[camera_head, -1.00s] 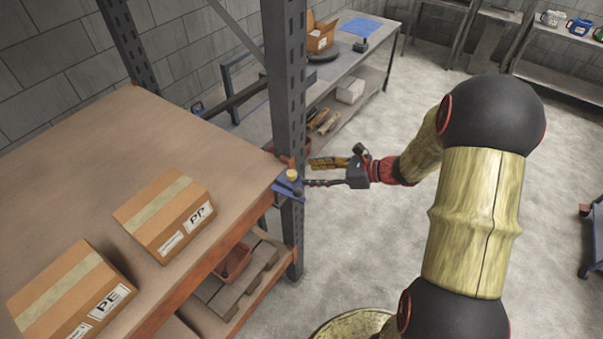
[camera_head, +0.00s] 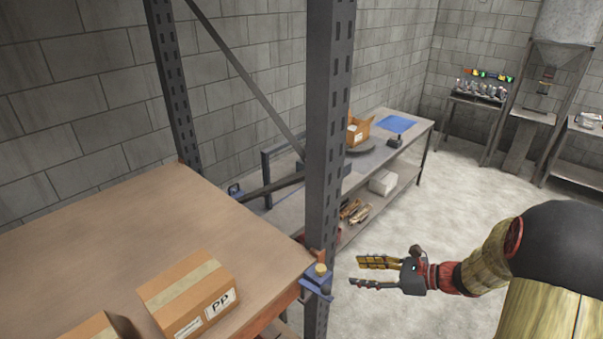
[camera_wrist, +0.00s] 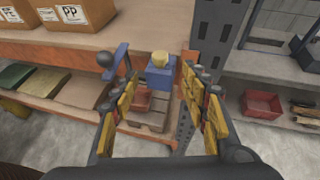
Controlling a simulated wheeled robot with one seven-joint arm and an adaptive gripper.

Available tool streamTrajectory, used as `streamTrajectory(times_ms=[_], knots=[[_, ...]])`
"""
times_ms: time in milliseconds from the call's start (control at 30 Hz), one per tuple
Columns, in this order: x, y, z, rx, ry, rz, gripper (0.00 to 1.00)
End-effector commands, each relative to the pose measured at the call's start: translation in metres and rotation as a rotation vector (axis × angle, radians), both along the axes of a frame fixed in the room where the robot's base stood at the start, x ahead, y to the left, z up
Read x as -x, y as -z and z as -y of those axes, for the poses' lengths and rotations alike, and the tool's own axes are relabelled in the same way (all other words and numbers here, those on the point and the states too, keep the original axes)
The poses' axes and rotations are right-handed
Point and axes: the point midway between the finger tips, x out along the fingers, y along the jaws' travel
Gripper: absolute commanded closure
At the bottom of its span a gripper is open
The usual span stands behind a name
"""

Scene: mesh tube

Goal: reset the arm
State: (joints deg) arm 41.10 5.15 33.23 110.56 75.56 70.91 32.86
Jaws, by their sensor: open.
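My gripper (camera_head: 366,273) is in the head view, to the right of the rack's dark post, with its two fingers apart and pointing left. Nothing is between the fingers. In the wrist view, my gripper (camera_wrist: 165,98) shows its two yellow fingers spread wide. A small blue fixture (camera_head: 316,282) with a yellow knob sits at the corner of the rack shelf, left of the fingertips and apart from them. The fixture also shows in the wrist view (camera_wrist: 160,76), beyond the fingers.
A dark upright post (camera_head: 326,130) stands close to my gripper. The wooden shelf (camera_head: 110,235) carries cardboard boxes, one marked PP (camera_head: 190,293). A workbench (camera_head: 372,158) stands behind with an open carton (camera_head: 357,130). The floor (camera_head: 455,190) to the right is clear.

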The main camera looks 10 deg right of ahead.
Motion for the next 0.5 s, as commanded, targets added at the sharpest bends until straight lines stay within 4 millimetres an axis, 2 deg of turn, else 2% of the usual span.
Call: streamTrajectory(times_ms=[100,167,300,500], knots=[[0.001,0.004,0.001,0.044,-0.022,0.027,0.55],[0.013,0.017,-0.002,0.100,-0.077,0.030,0.55],[0.060,0.042,-0.012,0.260,-0.267,0.031,0.55],[0.127,0.056,-0.027,0.597,-0.668,0.124,0.55]])
